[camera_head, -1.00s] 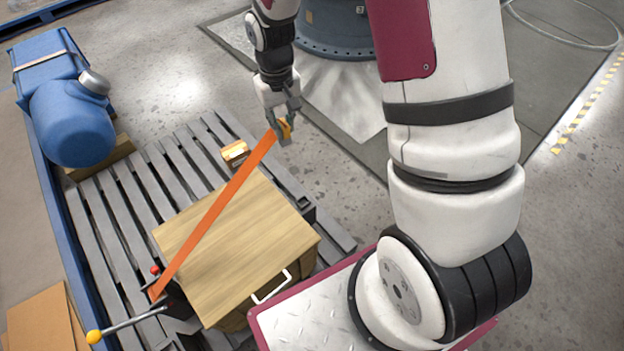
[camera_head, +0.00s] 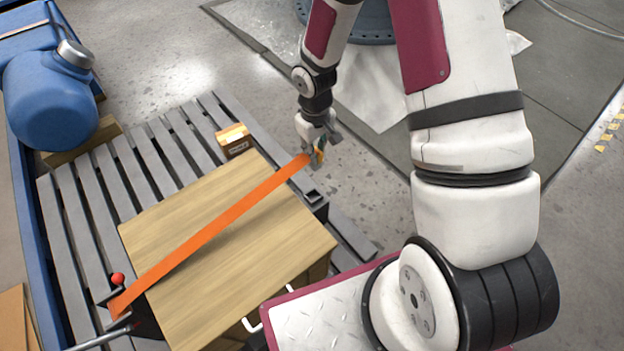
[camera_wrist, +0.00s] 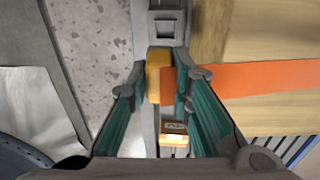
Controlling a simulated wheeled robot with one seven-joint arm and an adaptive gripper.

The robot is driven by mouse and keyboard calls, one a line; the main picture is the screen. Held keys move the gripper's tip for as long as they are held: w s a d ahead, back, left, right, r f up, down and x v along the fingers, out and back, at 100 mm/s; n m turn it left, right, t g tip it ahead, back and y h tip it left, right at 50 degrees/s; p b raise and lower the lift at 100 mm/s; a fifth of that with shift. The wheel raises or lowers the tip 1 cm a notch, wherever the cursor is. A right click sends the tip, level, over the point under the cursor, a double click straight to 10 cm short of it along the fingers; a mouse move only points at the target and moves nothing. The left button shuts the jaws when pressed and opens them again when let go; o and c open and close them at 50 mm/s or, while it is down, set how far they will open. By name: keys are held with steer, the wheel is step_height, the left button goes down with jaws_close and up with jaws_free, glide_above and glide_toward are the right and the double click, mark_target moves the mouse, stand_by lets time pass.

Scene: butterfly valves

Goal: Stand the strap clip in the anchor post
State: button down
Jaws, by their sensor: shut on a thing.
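My gripper (camera_head: 318,158) is shut on the yellow-orange strap clip (camera_wrist: 158,76), which sits between the green-lined fingers in the wrist view. An orange strap (camera_head: 215,231) runs from the clip across the wooden crate to a ratchet lever with a red knob at lower left. The anchor post (camera_head: 315,199) is a dark block with a square opening on the pallet's edge, beside the crate. It shows just ahead of the clip in the wrist view (camera_wrist: 167,27). The clip is apart from the post, above and behind it in the head view. Fingers partly hide the clip.
A small orange carton (camera_head: 233,139) stands on the grey slatted pallet (camera_head: 90,209). The wooden crate (camera_head: 245,255) fills the pallet's near part. Bare floor lies right of the pallet.

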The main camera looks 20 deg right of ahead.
step_height(320, 180, down, 14)
steer(key=n+b, duration=0.1)
steer(key=b, duration=0.8)
steer(key=shift+a, duration=0.35)
steer(key=shift+f+b, duration=1.25)
steer(key=shift+f, duration=0.3)
stand_by(2.3)
steer(key=c, duration=1.4)
jaws_free()
steer(key=shift+o, duration=0.2)
steer(key=shift+s, duration=0.1)
steer(key=shift+r, duration=0.1)
step_height(320, 180, up, 12)
steer(key=shift+f, duration=0.1)
